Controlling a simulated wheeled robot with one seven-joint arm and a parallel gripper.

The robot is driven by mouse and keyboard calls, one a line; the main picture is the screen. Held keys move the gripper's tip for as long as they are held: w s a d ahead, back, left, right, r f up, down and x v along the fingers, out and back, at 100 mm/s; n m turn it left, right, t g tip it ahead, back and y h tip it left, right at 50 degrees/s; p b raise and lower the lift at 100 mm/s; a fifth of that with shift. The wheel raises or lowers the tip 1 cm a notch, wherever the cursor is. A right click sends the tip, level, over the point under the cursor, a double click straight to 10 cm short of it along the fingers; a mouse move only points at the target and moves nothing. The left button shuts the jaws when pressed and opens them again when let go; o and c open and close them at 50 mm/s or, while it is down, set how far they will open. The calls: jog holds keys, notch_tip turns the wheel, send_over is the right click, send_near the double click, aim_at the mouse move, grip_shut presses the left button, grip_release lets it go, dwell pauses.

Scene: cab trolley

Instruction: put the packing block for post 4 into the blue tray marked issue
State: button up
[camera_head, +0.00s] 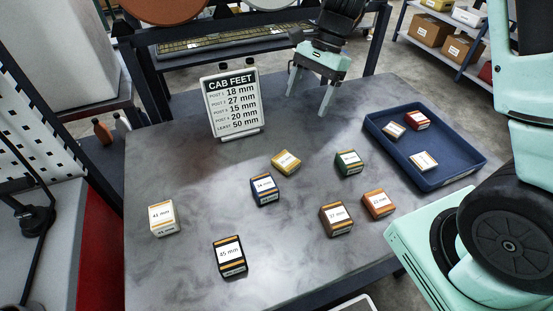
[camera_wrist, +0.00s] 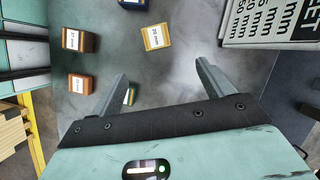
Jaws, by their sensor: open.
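A sign (camera_head: 233,102) lists post 4 as 20 mm. A yellow block (camera_head: 286,162) lies mid-table; in the wrist view (camera_wrist: 157,37) its label seems to read 20 mm. The blue tray (camera_head: 452,171) is at the table's right and holds three blocks, one red, two pale-labelled; no issue marking is readable. My gripper (camera_head: 308,103) is open and empty above the far part of the table, right of the sign and beyond the yellow block. In the wrist view the yellow block is ahead of the open fingers (camera_wrist: 162,70), not between them.
A green block (camera_head: 349,162), blue block (camera_head: 265,189), brown block (camera_head: 336,218) and orange block (camera_head: 379,203) lie around the yellow one. A cream block (camera_head: 163,218) and black block (camera_head: 229,256) are nearer the front left. Bare table surrounds the sign.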

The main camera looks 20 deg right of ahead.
send_over(286, 160)
jog(key=w+d, duration=0.2)
jog(key=d, duration=0.1)
notch_tip(286, 160, down, 10)
jog(key=shift+s+a+r+p, duration=0.1)
jog(key=shift+a+r+p, duration=0.05)
jog(key=shift+p, duration=0.15)
jog(key=x, duration=0.4)
jog(key=shift+s+a+f+p, duration=0.2)
jog(key=shift+s+p, duration=0.1)
jog(key=shift+s, duration=0.15)
jog(key=shift+a+f, duration=0.15)
jog(key=shift+f, duration=0.25)
jog(key=c, duration=1.2)
jog(key=shift+o, duration=0.2)
jog(key=shift+r, duration=0.1)
